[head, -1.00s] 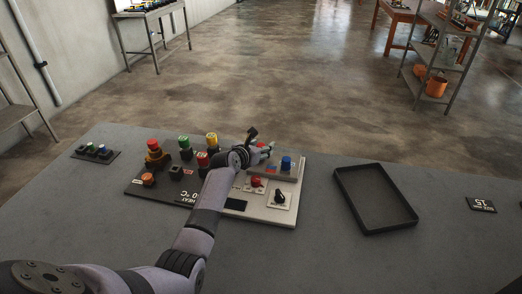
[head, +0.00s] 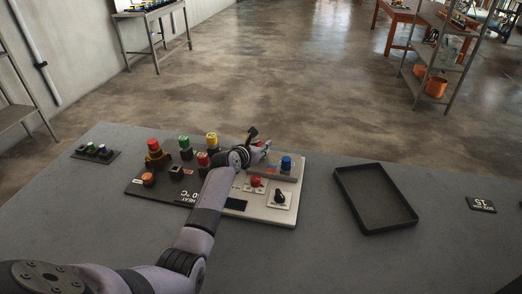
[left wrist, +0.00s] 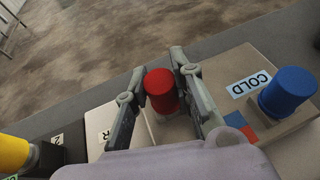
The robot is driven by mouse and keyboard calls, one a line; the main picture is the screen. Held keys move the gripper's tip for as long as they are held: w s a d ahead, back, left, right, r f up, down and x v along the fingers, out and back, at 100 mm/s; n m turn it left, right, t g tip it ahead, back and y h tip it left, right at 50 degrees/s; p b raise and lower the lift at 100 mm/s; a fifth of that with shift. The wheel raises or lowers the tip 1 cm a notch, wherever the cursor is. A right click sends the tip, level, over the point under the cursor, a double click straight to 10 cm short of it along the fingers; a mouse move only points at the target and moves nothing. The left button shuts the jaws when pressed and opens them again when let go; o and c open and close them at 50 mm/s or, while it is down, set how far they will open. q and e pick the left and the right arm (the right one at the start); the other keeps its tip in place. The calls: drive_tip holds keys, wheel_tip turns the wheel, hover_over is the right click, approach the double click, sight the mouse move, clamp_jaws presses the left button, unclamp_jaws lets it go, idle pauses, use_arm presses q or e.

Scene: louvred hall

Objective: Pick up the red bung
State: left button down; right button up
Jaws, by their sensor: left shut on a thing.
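The red bung (left wrist: 161,92) stands upright between the two fingers of my left gripper (left wrist: 158,76) in the left wrist view. The fingers are shut on it, one on each side. It sits over the pale grey panel beside a blue bung (left wrist: 288,92), which stands on a raised block with a COLD label. My right gripper is not in view.
An empty black tray (head: 375,198) lies to the right. The table between panel and tray is clear.

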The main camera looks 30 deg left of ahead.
use_arm(q)
drive_tip(key=shift+r, duration=0.55)
wheel_tip(320, 180, up, 19)
drive_tip(key=b, duration=0.1)
drive_tip(key=shift+f, duration=0.1)
idle(0.4)
